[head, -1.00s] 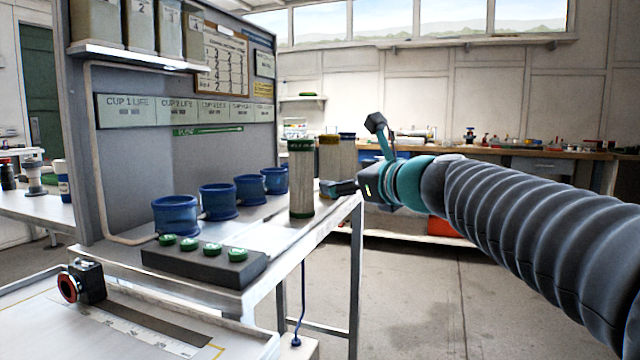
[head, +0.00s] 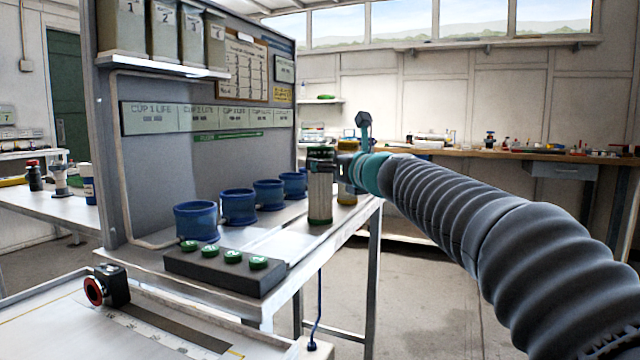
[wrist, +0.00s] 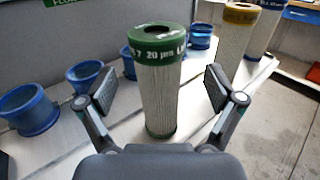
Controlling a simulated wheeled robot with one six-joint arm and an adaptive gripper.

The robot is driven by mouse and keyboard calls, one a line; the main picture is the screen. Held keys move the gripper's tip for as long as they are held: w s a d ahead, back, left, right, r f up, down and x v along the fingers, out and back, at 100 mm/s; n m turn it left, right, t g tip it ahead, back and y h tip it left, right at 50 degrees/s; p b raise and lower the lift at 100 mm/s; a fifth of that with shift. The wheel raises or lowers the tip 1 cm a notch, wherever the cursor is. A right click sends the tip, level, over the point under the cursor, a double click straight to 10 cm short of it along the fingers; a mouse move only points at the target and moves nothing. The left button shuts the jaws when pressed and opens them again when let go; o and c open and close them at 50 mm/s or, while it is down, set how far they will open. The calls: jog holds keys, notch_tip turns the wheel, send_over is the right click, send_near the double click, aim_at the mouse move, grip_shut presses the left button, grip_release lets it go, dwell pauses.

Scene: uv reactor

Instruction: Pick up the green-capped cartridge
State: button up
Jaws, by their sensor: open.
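The green-capped cartridge (wrist: 159,85) stands upright on the metal bench, a pale pleated cylinder with a green top cap and a dark hole in it. My gripper (wrist: 166,90) is open in the wrist view, with one finger on each side of the cartridge and visible gaps to both. In the head view my gripper (head: 322,158) is level with the cartridge's upper part.
A yellow-capped cartridge (wrist: 240,40) and a blue-capped one (wrist: 266,28) stand behind to the right. Several blue cups (head: 197,222) line the bench (head: 290,250). A dark block with green buttons (head: 222,270) is at the front. A panel (head: 195,155) rises behind the cups.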

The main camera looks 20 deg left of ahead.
jog(key=shift+p+x, duration=0.55)
jog(key=shift+x, duration=1.7)
jog(key=shift+s+a, duration=0.1)
jog(key=c, duration=1.7)
